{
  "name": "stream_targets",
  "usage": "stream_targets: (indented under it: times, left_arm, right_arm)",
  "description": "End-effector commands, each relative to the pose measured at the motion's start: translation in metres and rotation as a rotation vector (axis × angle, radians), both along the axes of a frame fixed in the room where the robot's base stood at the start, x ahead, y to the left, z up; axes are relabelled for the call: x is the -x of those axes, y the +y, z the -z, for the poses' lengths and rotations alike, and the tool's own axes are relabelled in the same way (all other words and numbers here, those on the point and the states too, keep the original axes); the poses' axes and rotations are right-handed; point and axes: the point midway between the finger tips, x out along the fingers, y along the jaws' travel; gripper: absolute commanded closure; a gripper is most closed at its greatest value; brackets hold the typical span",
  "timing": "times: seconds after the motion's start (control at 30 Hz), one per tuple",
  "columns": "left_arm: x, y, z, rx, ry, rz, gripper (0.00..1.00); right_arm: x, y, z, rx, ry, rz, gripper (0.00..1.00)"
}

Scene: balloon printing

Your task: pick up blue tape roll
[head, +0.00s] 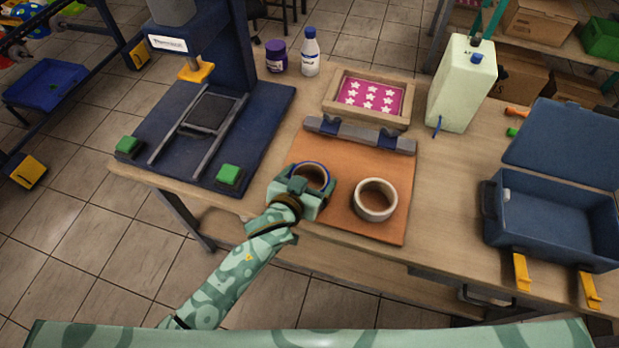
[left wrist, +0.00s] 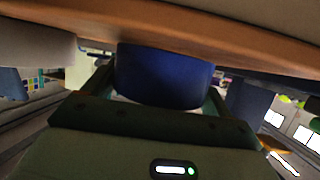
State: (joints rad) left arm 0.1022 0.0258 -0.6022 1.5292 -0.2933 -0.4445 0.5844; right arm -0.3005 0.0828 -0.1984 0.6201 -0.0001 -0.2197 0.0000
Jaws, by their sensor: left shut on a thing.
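The blue tape roll (head: 312,169) is on the orange mat (head: 391,229) on the table, partly hidden behind my left gripper. My left gripper (head: 307,183) is shut on the blue tape roll at its near side. In the left wrist view the blue tape roll (left wrist: 165,75) sits between the fingers of the left gripper (left wrist: 160,98), close to the orange mat surface. I cannot tell whether the roll still touches the mat. My right gripper is not in view.
A white tape roll (head: 375,200) lies just right of the gripper. A grey rack (head: 360,135) stands behind. The blue press (head: 220,110) is at left, a framed pink star screen (head: 369,97) at back, a pale green canister (head: 461,85) and an open blue case (head: 550,190) at right.

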Motion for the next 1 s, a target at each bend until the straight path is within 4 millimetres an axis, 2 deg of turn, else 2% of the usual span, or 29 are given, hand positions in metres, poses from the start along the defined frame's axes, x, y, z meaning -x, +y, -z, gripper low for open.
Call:
stream_targets:
  times: [0.2, 0.27, 0.47, 0.6, 0.7, 0.83, 1.0]
  left_arm:
    - [0.000, 0.000, -0.038, 0.003, -0.005, 0.000, 0.39]
    - [0.012, 0.002, -0.049, 0.002, -0.004, 0.000, 0.39]
    - [0.055, 0.011, -0.100, 0.004, -0.003, 0.000, 0.39]
    - [0.094, 0.019, -0.111, 0.003, 0.001, 0.000, 0.39]
    - [0.113, 0.023, -0.118, 0.001, -0.001, 0.000, 0.39]
    - [0.129, 0.027, -0.124, 0.000, 0.000, 0.000, 0.39]
    - [0.137, 0.028, -0.127, -0.001, -0.001, -0.001, 0.39]
  right_arm:
    - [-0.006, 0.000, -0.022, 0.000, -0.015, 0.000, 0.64]
    - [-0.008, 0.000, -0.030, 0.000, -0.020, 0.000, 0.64]
    - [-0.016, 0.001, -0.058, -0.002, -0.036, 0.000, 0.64]
    - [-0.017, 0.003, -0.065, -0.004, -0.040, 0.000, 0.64]
    - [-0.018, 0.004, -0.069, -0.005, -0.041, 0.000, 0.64]
    - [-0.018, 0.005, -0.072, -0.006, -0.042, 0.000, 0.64]
    - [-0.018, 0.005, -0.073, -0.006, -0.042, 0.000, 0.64]
